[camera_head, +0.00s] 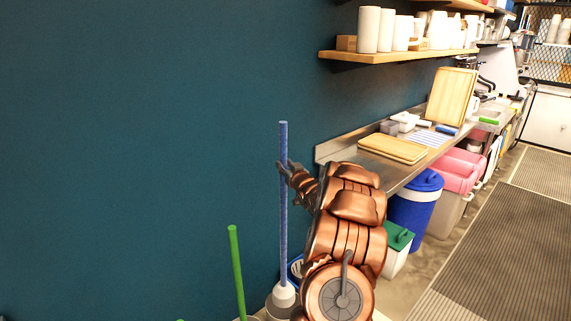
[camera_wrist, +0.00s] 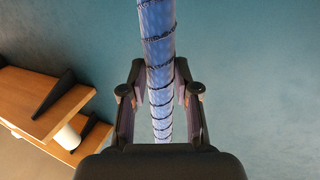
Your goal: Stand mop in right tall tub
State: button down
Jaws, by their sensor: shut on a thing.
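The mop's blue handle (camera_head: 283,220) stands almost upright against the dark teal wall, left of my arm. A pale socket (camera_head: 284,294) is at its lower end, above a grey rounded shape (camera_head: 276,309). I cannot tell whether that shape is a tub or part of the mop, as the picture edge cuts it off. My gripper (camera_head: 285,170) is shut on the upper part of the blue handle. In the wrist view the handle (camera_wrist: 159,50) runs between the two fingers of my gripper (camera_wrist: 160,93).
A green handle (camera_head: 237,272) leans at the left. A blue lidded bin (camera_head: 416,205) and a green-lidded bin (camera_head: 397,243) stand under the steel counter (camera_head: 400,172). A wooden shelf (camera_head: 390,55) with white cups is above. Open floor lies at the right.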

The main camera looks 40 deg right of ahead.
aim_at(285, 209)
jog(key=shift+f+b, duration=4.6)
jog(key=shift+f, duration=4.95)
jog(key=c, duration=0.8)
grip_release()
jog(key=shift+o, duration=0.2)
jog(key=shift+f, duration=0.1)
jog(key=v, duration=1.2)
